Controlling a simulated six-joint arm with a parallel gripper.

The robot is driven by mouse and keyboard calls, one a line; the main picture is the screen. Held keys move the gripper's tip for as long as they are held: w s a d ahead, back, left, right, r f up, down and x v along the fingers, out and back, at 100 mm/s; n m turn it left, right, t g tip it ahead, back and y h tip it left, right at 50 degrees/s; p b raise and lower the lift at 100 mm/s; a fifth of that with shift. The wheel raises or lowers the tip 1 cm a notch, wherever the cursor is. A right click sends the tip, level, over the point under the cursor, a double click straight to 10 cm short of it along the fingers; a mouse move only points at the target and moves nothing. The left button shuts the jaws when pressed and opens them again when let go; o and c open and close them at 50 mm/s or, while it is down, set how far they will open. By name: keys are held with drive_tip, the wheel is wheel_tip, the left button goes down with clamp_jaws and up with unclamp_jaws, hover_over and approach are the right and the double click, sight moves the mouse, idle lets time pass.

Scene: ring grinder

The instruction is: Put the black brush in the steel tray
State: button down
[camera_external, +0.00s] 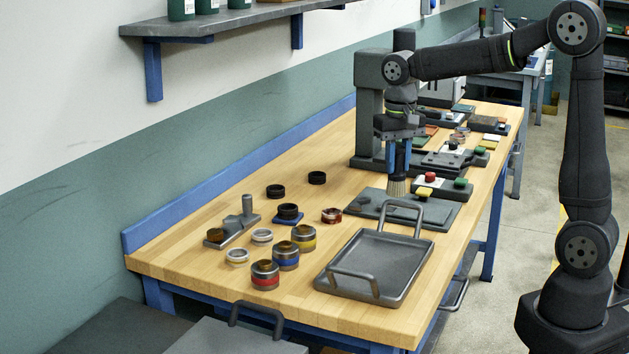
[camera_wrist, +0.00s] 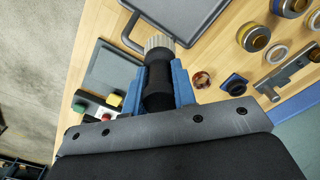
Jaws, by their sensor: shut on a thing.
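My gripper (camera_external: 398,152) is shut on the black brush (camera_external: 401,160) and holds it upright with its pale bristles down, at the far edge of a dark grey mat. I cannot tell whether the bristles touch the mat. In the wrist view the brush (camera_wrist: 158,75) sits between the blue fingers of my gripper (camera_wrist: 160,88). The steel tray (camera_external: 375,262) lies empty at the front right of the bench, with a raised handle at each end. The tray also shows at the top of the wrist view (camera_wrist: 180,18), beyond the bristles.
The dark grey mat (camera_external: 440,213) lies between brush and tray. Button boxes with red, yellow and green buttons (camera_external: 442,187) stand right of the brush. Several metal jars (camera_external: 286,255) and rings stand left of the tray. A grey machine column (camera_external: 369,110) rises close behind my gripper.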

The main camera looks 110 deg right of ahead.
drive_tip(key=s+a+n, duration=0.1)
drive_tip(key=s+a, duration=0.1)
drive_tip(key=a, duration=0.3)
drive_tip(key=shift+w+a+f, duration=0.85)
drive_tip(key=shift+w+f, duration=0.95)
drive_tip(key=shift+f, duration=0.15)
drive_tip(key=shift+w+a+f, duration=0.9)
drive_tip(key=shift+w+f, duration=0.85)
drive_tip(key=shift+f, duration=0.15)
drive_tip(key=shift+w+a+f, duration=0.85)
drive_tip(key=shift+w+f, duration=0.95)
drive_tip(key=shift+f, duration=0.15)
drive_tip(key=shift+f, duration=0.1)
drive_tip(key=c, duration=1.2)
unclamp_jaws()
wheel_tip(320, 180, up, 12)
drive_tip(key=shift+r, duration=0.15)
